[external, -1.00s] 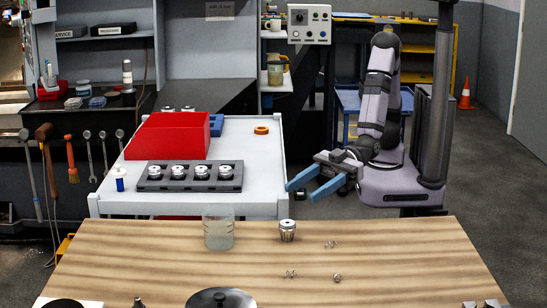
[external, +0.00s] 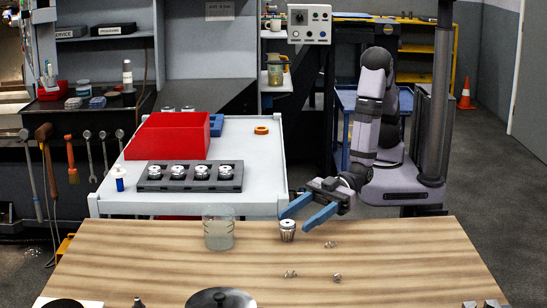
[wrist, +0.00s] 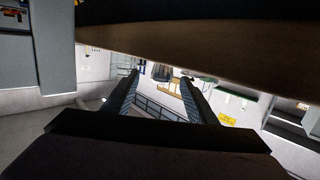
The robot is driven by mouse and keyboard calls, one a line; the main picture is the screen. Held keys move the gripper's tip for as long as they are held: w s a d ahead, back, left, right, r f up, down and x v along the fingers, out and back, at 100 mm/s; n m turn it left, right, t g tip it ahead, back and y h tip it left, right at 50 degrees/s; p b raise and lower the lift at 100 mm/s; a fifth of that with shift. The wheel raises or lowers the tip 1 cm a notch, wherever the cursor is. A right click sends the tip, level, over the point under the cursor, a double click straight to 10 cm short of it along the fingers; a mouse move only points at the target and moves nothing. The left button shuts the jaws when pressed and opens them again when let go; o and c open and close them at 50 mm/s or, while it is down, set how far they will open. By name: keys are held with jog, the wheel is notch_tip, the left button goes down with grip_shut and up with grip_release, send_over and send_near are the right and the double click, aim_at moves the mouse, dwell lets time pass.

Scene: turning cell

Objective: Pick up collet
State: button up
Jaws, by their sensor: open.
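A small silver collet (external: 287,230) stands upright on the wooden table (external: 150,262), near its back edge, in the external view. My gripper (external: 293,222) has blue fingers, which are spread apart and empty. Its fingers reach down and left close to the collet from behind and the right; I cannot tell whether they touch it. In the wrist view my gripper (wrist: 157,82) shows both fingers apart with room background between them. The collet cannot be made out in the wrist view.
A clear beaker (external: 218,228) stands left of the collet. Small metal curls (external: 290,274) lie in front. Behind, a white cart (external: 262,180) carries a rack (external: 190,186) of collets and a red bin (external: 165,140).

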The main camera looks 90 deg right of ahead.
aim_at(287, 229)
jog(key=shift+f+p+x, duration=0.2)
jog(key=shift+p+x, duration=0.5)
jog(key=shift+x, duration=1.9)
jog(key=shift+s+a, duration=0.1)
jog(key=shift+s, duration=0.05)
jog(key=c, duration=1.2)
